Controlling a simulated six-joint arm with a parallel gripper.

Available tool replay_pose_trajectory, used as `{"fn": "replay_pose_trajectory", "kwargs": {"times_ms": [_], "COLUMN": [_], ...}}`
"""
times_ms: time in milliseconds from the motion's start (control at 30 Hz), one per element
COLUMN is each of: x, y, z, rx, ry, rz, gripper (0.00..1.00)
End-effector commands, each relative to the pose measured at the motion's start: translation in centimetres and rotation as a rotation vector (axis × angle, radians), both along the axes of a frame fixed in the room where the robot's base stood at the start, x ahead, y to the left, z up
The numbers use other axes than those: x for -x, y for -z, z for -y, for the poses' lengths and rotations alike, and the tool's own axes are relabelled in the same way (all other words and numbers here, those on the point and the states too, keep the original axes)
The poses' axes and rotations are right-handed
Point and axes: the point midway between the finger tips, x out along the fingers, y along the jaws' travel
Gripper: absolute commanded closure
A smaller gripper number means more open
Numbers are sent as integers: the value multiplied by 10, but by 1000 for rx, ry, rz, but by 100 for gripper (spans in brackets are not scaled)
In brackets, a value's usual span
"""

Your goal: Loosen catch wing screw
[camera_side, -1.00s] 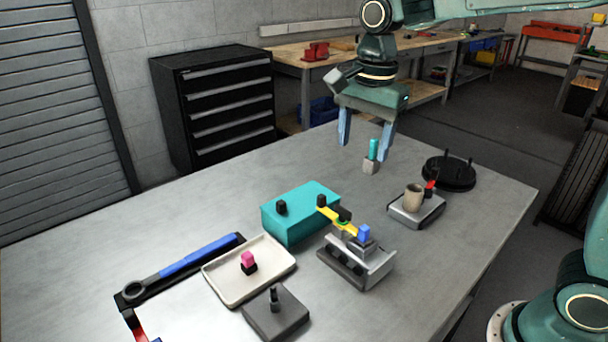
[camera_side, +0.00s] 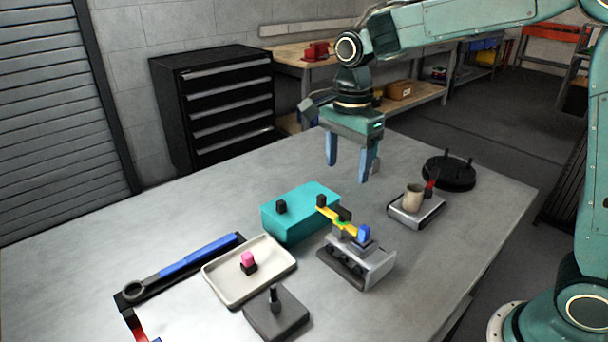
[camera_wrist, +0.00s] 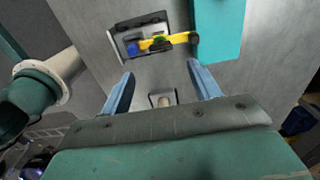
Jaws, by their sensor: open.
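The catch fixture (camera_side: 378,266) is a grey metal block on the table with a yellow bar (camera_side: 335,216), a small green part (camera_side: 346,229) and a blue block (camera_side: 363,233) on top. I cannot tell which small part is the wing screw. The fixture also shows in the wrist view (camera_wrist: 124,30), with its yellow bar (camera_wrist: 180,40) ahead of the fingers. My gripper (camera_side: 348,172) is open and empty, pointing down above the table, behind the fixture and apart from it. It also shows in the wrist view (camera_wrist: 160,72).
A teal box (camera_side: 290,222) stands beside the yellow bar. A beige cup (camera_side: 413,197) sits on a grey block to the right, near a black round base (camera_side: 449,173). A white tray (camera_side: 225,288), a dark block (camera_side: 288,315) and a blue-handled wrench (camera_side: 200,255) lie in front left.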

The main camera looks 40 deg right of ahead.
Motion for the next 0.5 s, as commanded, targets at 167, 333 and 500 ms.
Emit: {"fn": "replay_pose_trajectory", "kwargs": {"times_ms": [167, 333, 500], "x": [1, 1, 1], "y": [29, 55, 78], "z": [0, 0, 0], "rx": [0, 0, -1], "ry": [0, 0, 0], "rz": [-4, -5, -4], "gripper": [38, 38, 38]}}
